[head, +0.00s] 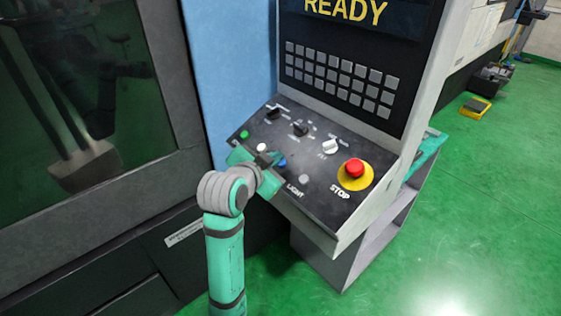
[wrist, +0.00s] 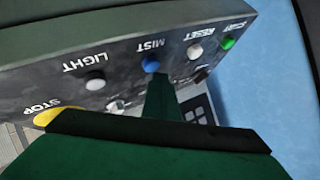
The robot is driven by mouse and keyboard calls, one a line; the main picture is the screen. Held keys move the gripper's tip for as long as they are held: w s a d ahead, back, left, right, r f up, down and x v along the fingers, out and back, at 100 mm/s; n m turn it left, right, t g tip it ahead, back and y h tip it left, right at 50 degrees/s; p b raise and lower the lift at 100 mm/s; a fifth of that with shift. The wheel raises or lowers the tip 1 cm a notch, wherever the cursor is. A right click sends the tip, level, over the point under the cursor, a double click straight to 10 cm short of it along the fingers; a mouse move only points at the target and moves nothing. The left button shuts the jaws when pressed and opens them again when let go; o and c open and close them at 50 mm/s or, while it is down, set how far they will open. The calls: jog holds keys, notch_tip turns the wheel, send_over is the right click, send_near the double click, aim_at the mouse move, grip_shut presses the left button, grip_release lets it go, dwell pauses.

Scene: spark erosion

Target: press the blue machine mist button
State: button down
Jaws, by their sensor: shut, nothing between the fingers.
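The blue mist button (head: 282,163) is a small round button on the sloped black control panel (head: 322,188). In the wrist view, the blue button (wrist: 151,64) sits beside the upside-down label MIST. My gripper (head: 272,160) is at the panel just left of the blue button in the head view, partly covering the area around it. In the wrist view, the shut, empty fingers of my gripper (wrist: 160,80) end right by the blue button. I cannot tell whether they touch it.
Close by are a white RESET button (wrist: 195,50), a green button (wrist: 228,43) and a grey LIGHT button (head: 303,179). A red STOP button (head: 355,168) on a yellow disc is at the right. Dark knobs and a white knob (head: 331,146) stand behind. A keypad and READY screen rise above.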

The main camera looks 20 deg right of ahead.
jog(key=shift+d+f, duration=0.1)
jog(key=shift+f, duration=0.1)
jog(key=shift+w+d+f, duration=0.1)
jog(key=shift+d+f, duration=0.05)
jog(key=shift+f, duration=0.1)
dwell(0.6)
jog(key=shift+r, duration=0.1)
jog(key=shift+a+r, duration=0.35)
jog(key=shift+r, duration=0.25)
jog(key=shift+r, duration=0.1)
jog(key=r, duration=0.1)
jog(key=a+r, duration=0.1)
jog(key=r, duration=0.1)
jog(key=s+a+r, duration=0.1)
jog(key=r, duration=0.1)
jog(key=shift+s+a+r, duration=0.1)
jog(key=shift+a, duration=0.1)
dwell(0.6)
